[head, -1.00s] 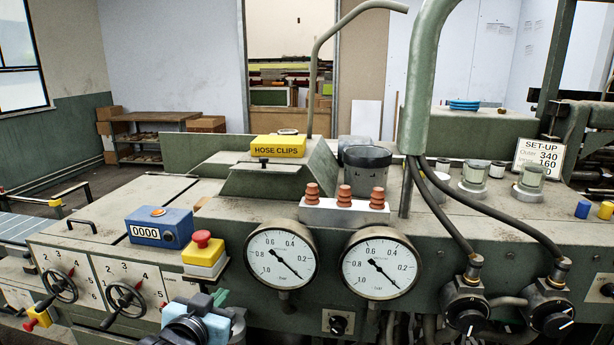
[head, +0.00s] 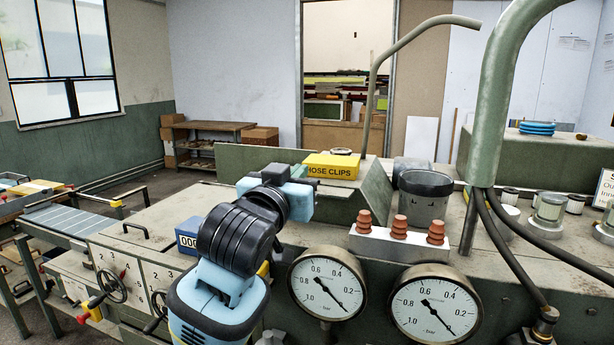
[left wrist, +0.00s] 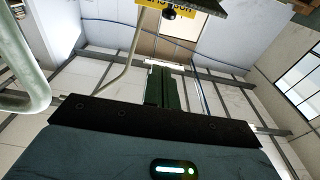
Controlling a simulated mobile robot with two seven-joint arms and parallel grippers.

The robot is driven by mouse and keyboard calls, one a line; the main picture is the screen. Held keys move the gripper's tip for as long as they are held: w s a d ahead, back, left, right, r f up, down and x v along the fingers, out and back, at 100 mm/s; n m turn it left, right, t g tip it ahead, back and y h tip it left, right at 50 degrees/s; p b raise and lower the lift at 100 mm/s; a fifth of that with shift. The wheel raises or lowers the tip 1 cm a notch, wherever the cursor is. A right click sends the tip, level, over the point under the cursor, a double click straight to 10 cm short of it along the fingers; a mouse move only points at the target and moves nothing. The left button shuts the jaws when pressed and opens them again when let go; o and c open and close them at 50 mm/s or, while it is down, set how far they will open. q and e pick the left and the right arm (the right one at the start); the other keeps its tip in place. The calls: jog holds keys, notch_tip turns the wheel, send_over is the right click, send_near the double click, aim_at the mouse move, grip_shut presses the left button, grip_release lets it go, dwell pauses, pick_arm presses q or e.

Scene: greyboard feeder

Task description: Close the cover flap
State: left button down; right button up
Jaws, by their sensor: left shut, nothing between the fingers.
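A green plate (head: 345,186), apparently the cover flap, juts from the green housing just below the yellow HOSE CLIPS box (head: 332,166). In the left wrist view its dark plate (left wrist: 210,5) and a black knob (left wrist: 168,14) show at the top edge. My left gripper (head: 312,184) is in front of the housing and covers the plate's left part. Its fingertips are mostly hidden behind the hand in the head view. In the left wrist view the green fingers (left wrist: 160,88) are together and empty, pointing toward the knob with a visible gap. My right gripper is not in view.
Two dials (head: 327,284) and a white block with red-brown ribbed posts (head: 399,228) stand right of my arm. A dark grey pot (head: 425,196) and a thick green pipe (head: 489,110) are further right. A blue counter (head: 188,240) is partly behind my arm.

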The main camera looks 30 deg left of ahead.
pick_arm(q)
jog(key=x, duration=0.9)
jog(key=shift+w, duration=0.1)
notch_tip(320, 180, down, 2)
jog(key=shift+f, duration=0.1)
jog(key=shift+s+f, duration=0.4)
jog(key=shift+f, duration=0.45)
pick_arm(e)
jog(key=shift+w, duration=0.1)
